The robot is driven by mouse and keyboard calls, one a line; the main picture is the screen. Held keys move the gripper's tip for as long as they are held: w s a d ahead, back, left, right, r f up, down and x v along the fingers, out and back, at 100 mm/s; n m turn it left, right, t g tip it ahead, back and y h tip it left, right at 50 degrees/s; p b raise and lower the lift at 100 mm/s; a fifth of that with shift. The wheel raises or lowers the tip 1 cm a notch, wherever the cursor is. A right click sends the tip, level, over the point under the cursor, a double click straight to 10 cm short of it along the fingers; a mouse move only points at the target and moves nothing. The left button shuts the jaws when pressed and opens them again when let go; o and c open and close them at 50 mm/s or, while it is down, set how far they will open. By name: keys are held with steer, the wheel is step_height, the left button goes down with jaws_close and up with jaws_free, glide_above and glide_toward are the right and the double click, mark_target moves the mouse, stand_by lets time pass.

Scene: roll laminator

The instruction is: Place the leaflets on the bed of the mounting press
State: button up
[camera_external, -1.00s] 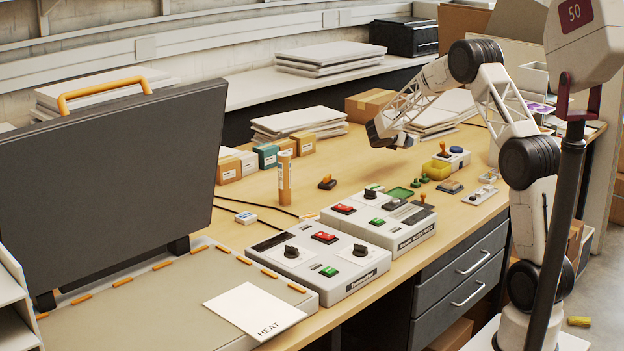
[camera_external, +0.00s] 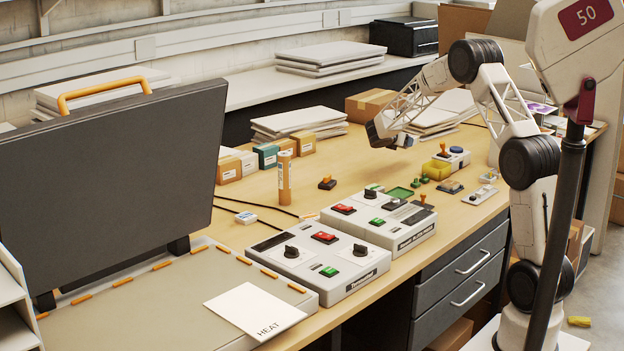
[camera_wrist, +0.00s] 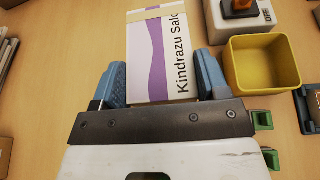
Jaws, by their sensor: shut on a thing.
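In the wrist view my gripper (camera_wrist: 160,75) has its two blue fingers closed on the sides of the leaflets (camera_wrist: 172,60), a white bundle with a purple wave, a tan band and the print "Kindrazu Salo". In the outside view my gripper (camera_external: 398,141) hangs over the far part of the wooden table, and the leaflets cannot be made out there. The mounting press stands open at left, its dark lid (camera_external: 120,170) raised with an orange handle. Its flat grey bed (camera_external: 130,320) has orange marks along its edges. A white sheet marked HEAT (camera_external: 255,311) lies at the bed's front right.
Two control boxes (camera_external: 318,268) (camera_external: 380,220) and an upright tan cylinder (camera_external: 285,178) stand between gripper and press. A white box marked 50 (camera_external: 580,50) fills the upper right foreground.

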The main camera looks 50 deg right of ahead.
steer(key=w+a+r+n+t+y, duration=0.1)
steer(key=a+n+t+y, duration=0.4)
steer(key=a, duration=1.2)
steer(key=w+a+r+n+t+y, duration=0.2)
steer(key=a+n+t+y, duration=0.4)
steer(key=a, duration=1.1)
steer(key=shift+w+a+r+n+t, duration=0.15)
steer(key=shift+a+r+n+t, duration=0.5)
steer(key=shift+n, duration=1.55)
steer(key=shift+r, duration=0.25)
